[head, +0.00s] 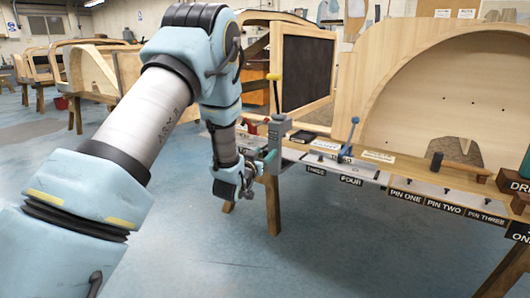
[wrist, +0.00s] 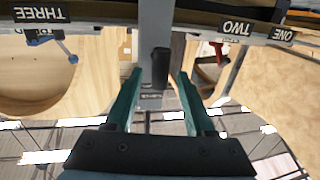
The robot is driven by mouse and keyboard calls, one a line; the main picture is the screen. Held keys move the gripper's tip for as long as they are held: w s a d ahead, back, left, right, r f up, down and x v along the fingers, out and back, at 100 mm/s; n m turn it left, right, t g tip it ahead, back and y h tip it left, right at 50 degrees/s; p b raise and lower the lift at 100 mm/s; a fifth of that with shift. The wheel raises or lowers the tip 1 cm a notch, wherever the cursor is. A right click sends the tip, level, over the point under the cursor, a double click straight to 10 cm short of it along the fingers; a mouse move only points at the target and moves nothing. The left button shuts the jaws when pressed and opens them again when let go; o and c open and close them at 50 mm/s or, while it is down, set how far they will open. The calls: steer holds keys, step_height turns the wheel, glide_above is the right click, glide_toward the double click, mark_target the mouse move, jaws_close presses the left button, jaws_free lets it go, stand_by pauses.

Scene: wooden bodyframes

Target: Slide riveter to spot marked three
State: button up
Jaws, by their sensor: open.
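The riveter (head: 278,131) is a grey upright tool at the rail's front edge, with a lever with a yellow knob rising above it. In the wrist view its grey body (wrist: 155,22) shows between the plates marked TWO (wrist: 238,28) and THREE (wrist: 40,13). Its black handle (wrist: 161,68) points toward my gripper. My gripper (wrist: 159,77) is open, with one teal finger on each side of the handle; I cannot tell whether they touch it. In the head view my gripper (head: 262,160) is at the riveter's near left side. THREE (head: 316,170) is right of the riveter.
A blue-handled clamp (head: 349,138) stands on the rail to the right, and a red-handled clamp (head: 254,124) to the left. A mallet (head: 458,167) lies farther right. A plate marked FOUR (head: 350,181) follows THREE. The blue floor (head: 330,250) in front is clear.

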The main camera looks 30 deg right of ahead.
steer(key=shift+w+d, duration=0.25)
steer(key=shift+d, duration=0.1)
jaws_close()
stand_by(1.2)
